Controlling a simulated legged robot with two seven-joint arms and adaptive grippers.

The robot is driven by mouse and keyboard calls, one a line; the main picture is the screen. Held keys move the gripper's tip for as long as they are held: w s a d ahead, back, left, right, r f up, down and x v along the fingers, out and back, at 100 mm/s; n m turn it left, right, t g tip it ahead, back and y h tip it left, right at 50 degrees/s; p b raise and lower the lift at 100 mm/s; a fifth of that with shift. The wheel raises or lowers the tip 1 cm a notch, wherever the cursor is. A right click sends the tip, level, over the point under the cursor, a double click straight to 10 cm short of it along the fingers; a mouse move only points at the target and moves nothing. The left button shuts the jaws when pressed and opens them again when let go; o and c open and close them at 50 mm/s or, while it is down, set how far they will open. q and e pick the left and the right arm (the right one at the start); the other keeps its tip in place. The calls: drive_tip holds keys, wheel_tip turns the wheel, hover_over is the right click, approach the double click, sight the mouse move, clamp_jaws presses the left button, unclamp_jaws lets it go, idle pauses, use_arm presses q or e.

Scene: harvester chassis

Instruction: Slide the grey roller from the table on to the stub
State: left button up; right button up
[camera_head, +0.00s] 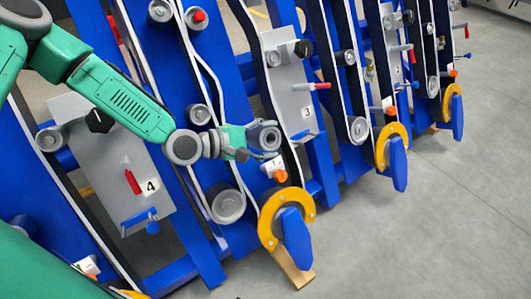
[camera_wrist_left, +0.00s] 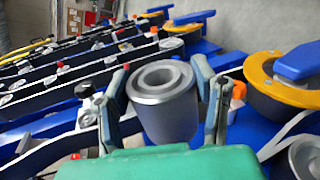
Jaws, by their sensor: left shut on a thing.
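The grey roller (camera_head: 264,138) is a short hollow cylinder at the end of my left gripper (camera_head: 248,143), in front of the blue frames. In the left wrist view the roller (camera_wrist_left: 167,112) stands between the two fingers of my left gripper (camera_wrist_left: 163,85), its round open end facing the camera. The fingers are shut on its sides. In the head view it appears held clear of the panels, just above an orange knob (camera_head: 280,176). I cannot make out which fitting is the stub. The table is not seen. My right gripper is not in view.
Blue frames carry belts and fixed rollers, such as a large lower one (camera_head: 228,206). Grey panels numbered 3 (camera_head: 290,90) and 4 (camera_head: 130,160) bear red and blue handles. A yellow ring with a blue lever (camera_head: 294,238) juts out below. Open grey floor (camera_head: 440,220) lies right.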

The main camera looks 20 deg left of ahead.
sight(250, 139)
use_arm(q)
drive_tip(key=shift+w+a+f+m, duration=0.1)
drive_tip(key=shift+a+f+m, duration=0.2)
drive_tip(key=shift+f, duration=0.05)
drive_tip(key=shift+a, duration=0.2)
drive_tip(key=shift+s+a+f, duration=0.1)
drive_tip(key=shift+a, duration=0.4)
drive_tip(key=shift+s+a+f, duration=0.1)
drive_tip(key=shift+a, duration=0.4)
drive_tip(key=shift+w+f+b, duration=0.1)
drive_tip(key=shift+w+b, duration=0.05)
drive_tip(key=shift+b, duration=0.15)
drive_tip(key=shift+w+a+f+b, duration=0.4)
drive_tip(key=shift+w+f+b, duration=0.25)
drive_tip(key=shift+b, duration=0.5)
drive_tip(key=shift+w+a+f+b, duration=0.1)
drive_tip(key=shift+a+f+b, duration=0.15)
drive_tip(key=shift+a, duration=0.15)
drive_tip(key=shift+w+a+f+b, duration=0.1)
drive_tip(key=shift+a+b, duration=0.1)
drive_tip(key=shift+a, duration=0.2)
drive_tip(key=shift+w+a, duration=0.1)
drive_tip(key=shift+a, duration=0.25)
drive_tip(key=shift+d, duration=0.35)
drive_tip(key=shift+a, duration=0.5)
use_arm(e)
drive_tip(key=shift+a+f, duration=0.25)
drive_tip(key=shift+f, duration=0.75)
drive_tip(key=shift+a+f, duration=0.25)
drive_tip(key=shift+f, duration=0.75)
